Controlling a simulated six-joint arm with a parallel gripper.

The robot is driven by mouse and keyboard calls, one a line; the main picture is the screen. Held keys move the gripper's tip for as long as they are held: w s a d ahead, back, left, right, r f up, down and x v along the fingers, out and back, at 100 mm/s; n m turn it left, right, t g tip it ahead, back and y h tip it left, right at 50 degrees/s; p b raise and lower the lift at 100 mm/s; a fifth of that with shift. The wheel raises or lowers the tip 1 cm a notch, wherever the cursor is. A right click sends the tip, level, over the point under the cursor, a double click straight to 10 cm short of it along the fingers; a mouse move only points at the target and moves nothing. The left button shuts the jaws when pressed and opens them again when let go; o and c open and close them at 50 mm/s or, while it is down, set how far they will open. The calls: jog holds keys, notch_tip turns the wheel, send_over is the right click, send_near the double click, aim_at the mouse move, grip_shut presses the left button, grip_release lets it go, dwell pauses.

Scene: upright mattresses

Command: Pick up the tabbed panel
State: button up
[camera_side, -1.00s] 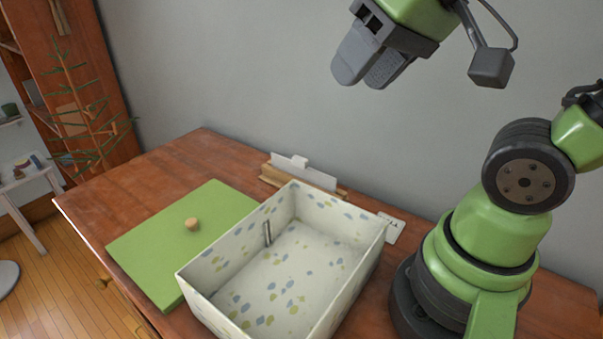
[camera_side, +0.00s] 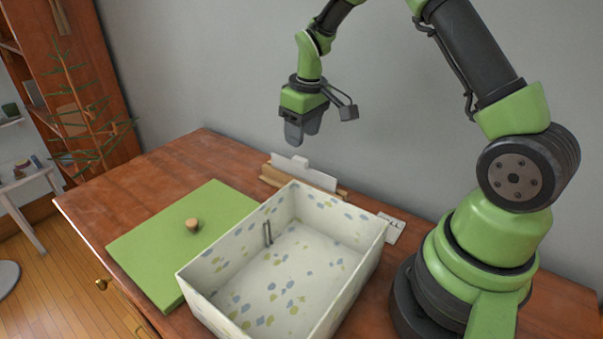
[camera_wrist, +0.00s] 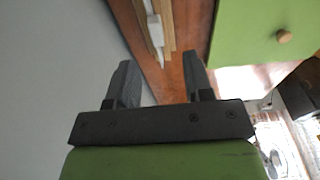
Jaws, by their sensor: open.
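The tabbed panel (camera_side: 304,172) is a thin white board with a small tab on its top edge. It stands upright in a wooden holder (camera_side: 272,178) at the back of the table, near the wall. In the wrist view the panel (camera_wrist: 154,27) shows as a narrow white strip between the wooden rails, beyond my fingertips. My gripper (camera_side: 299,143) points down above the panel, apart from it. The wrist view shows my gripper's two fingers (camera_wrist: 160,78) spread with nothing between them.
An open patterned box (camera_side: 340,285) stands in front of the holder, with a small upright metal piece inside. A green lid (camera_side: 170,250) with a wooden knob lies to its left. A white card (camera_side: 394,229) lies near my base. The grey wall is close behind.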

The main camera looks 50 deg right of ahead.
aim_at(300, 158)
jog(key=f, duration=0.5)
jog(key=w+f, duration=0.1)
jog(key=f, duration=0.1)
jog(key=shift+d+f, duration=0.25)
jog(key=shift+f, duration=0.1)
grip_shut()
